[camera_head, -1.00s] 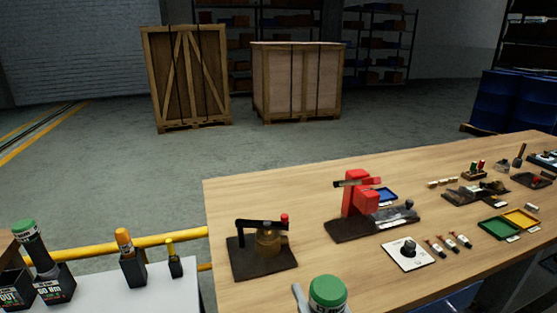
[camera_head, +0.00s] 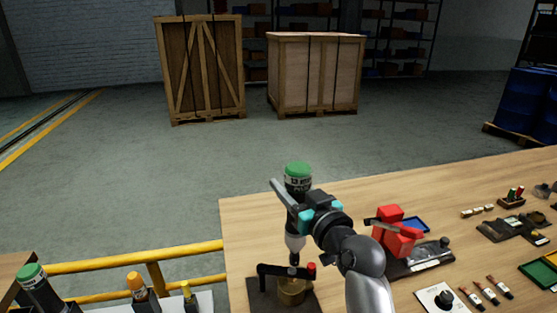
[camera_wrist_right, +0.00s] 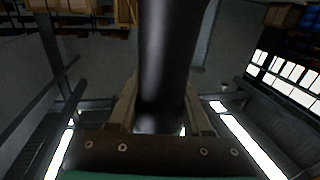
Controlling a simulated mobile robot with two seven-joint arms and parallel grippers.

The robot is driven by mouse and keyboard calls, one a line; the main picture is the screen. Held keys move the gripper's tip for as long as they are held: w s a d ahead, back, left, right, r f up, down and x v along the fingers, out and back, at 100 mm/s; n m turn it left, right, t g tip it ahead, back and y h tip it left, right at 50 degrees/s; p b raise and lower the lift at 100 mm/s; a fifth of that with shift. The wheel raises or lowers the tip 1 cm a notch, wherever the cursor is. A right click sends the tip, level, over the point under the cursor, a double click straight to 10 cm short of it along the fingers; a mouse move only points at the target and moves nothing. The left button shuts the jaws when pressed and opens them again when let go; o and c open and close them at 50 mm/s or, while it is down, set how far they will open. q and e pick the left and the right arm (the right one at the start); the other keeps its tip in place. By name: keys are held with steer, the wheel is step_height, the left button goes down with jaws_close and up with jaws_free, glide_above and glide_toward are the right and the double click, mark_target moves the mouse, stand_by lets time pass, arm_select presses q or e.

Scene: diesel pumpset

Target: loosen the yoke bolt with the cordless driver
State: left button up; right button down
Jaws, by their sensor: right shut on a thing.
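The cordless driver (camera_head: 298,180), dark with a green cap and a pale lower nose, stands nearly upright, tip down. My right gripper (camera_head: 296,207) is shut on its body. In the right wrist view the driver's dark cylinder (camera_wrist_right: 168,60) fills the middle between the fingers. Below it is the fixture with a black yoke bar (camera_head: 272,269) over a brass body (camera_head: 291,292), with a red knob (camera_head: 311,266) at its right end. The driver's tip is at the yoke bar in the picture; I cannot tell whether it touches. The yoke bolt is not clearly visible. My left gripper is not in view.
A red fixture (camera_head: 393,233) stands just right of my right arm. A white plate with a black knob (camera_head: 445,299) and several small tools lie at the right. Another green-capped tool (camera_head: 34,280) stands at the lower left. A yellow rail (camera_head: 150,257) runs left of the wooden bench (camera_head: 240,225).

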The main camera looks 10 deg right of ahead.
steer(key=shift+w+f+b, duration=0.35)
steer(key=shift+f+b, duration=0.25)
steer(key=shift+f, duration=0.2)
steer(key=shift+w+f+b, duration=0.3)
steer(key=shift+f+b, duration=0.25)
steer(key=shift+f, duration=0.2)
steer(key=shift+r+p, duration=0.1)
steer(key=shift+p, duration=0.4)
stand_by(0.5)
steer(key=shift+f, duration=0.4)
stand_by(0.5)
steer(key=shift+r, duration=0.15)
stand_by(0.6)
steer(key=shift+f, duration=0.5)
stand_by(0.5)
steer(key=shift+s+a+f, duration=0.1)
steer(key=shift+s+f, duration=0.05)
steer(key=shift+f, duration=0.05)
stand_by(0.4)
steer(key=shift+r+p, duration=0.2)
steer(key=shift+p, duration=0.4)
stand_by(1.1)
